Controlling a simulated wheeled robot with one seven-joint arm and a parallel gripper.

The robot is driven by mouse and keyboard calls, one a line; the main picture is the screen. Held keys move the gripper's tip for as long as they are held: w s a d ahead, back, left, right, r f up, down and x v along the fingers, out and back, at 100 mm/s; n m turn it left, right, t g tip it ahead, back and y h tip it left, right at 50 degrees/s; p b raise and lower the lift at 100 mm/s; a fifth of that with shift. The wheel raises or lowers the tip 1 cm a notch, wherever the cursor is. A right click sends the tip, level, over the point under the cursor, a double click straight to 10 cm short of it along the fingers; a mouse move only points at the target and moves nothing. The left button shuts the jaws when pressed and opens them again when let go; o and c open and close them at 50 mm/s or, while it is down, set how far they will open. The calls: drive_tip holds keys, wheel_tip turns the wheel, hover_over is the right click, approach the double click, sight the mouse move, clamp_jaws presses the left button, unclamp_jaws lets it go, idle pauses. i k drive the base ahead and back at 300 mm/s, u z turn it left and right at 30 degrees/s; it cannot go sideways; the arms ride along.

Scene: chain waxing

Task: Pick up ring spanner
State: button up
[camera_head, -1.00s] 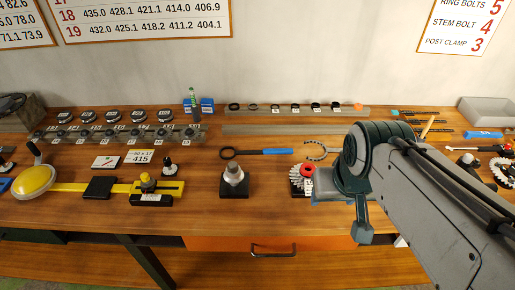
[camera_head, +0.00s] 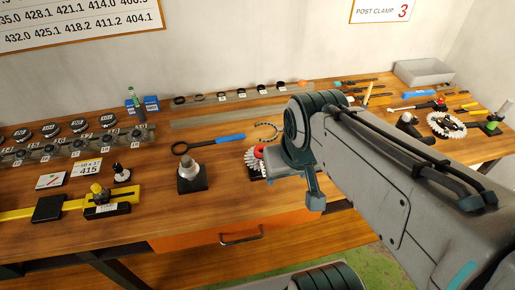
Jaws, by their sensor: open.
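The ring spanner (camera_head: 229,139), with a black ring end and a blue handle, lies flat on the wooden bench left of my arm. Its ring points left and its handle points right. My gripper (camera_head: 314,198) hangs over the front part of the bench, to the right of the spanner and apart from it. It is open. My forearm and wrist cover much of it, so only a grey-green finger part shows clearly. I see nothing held in it.
A metal cone on a black block (camera_head: 190,177) stands in front of the spanner. A toothed sprocket with a red knob (camera_head: 255,160) and a curved open hook (camera_head: 267,131) are to its right. A rail with black rings (camera_head: 222,97) lies behind. Bare wood surrounds the spanner.

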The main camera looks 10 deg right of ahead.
sight(236, 137)
drive_tip(key=k, duration=1.3)
drive_tip(key=u, duration=0.8)
drive_tip(key=i, duration=1.8)
drive_tip(key=z, duration=0.3)
